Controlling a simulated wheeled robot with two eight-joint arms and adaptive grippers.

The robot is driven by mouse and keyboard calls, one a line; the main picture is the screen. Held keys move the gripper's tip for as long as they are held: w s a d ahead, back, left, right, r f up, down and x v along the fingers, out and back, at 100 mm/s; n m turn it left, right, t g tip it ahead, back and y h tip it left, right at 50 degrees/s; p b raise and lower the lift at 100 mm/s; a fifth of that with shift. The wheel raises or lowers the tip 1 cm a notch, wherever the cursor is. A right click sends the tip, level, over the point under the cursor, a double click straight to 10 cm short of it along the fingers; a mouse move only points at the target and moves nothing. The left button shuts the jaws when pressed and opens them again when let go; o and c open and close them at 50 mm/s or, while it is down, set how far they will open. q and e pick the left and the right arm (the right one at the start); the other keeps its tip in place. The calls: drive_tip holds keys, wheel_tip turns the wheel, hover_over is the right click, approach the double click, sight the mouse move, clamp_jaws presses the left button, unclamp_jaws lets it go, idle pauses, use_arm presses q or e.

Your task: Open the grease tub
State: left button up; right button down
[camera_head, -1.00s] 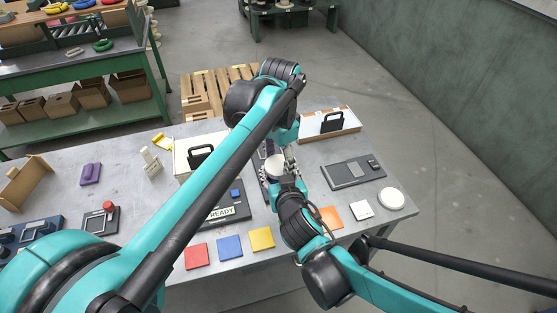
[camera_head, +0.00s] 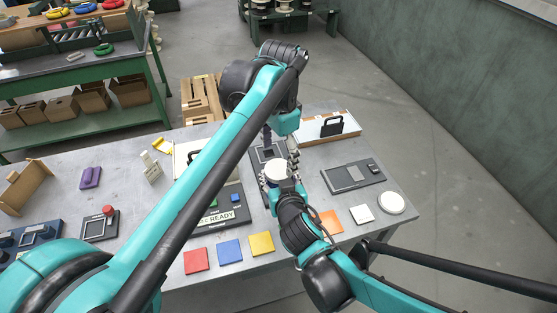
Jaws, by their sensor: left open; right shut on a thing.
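A small white round tub (camera_head: 274,171), which looks like the grease tub, is at the middle of the table. My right gripper (camera_head: 284,183) reaches in from below and is shut on the tub's near side. My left gripper (camera_head: 280,148) hangs from above with its fingers spread, just beyond and above the tub, holding nothing. The tub's top looks pale; I cannot tell whether a lid sits on it. The arms hide part of the tub's surroundings.
A white round disc (camera_head: 391,203) lies at the table's right. A dark flat device (camera_head: 353,176) and a white tray with a black handle (camera_head: 328,127) stand nearby. Coloured squares, including a yellow one (camera_head: 261,243), line the front edge.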

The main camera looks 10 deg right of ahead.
sight(278, 169)
use_arm(q)
drive_tip(key=shift+r, duration=0.35)
drive_tip(key=shift+c, duration=0.8)
wheel_tip(278, 169, up, 3)
drive_tip(key=shift+f+n, duration=0.15)
drive_tip(key=shift+n, duration=0.45)
wheel_tip(278, 169, down, 8)
drive_tip(key=shift+w+r, duration=0.1)
drive_tip(key=c, duration=1)
drive_tip(key=o, duration=1.3)
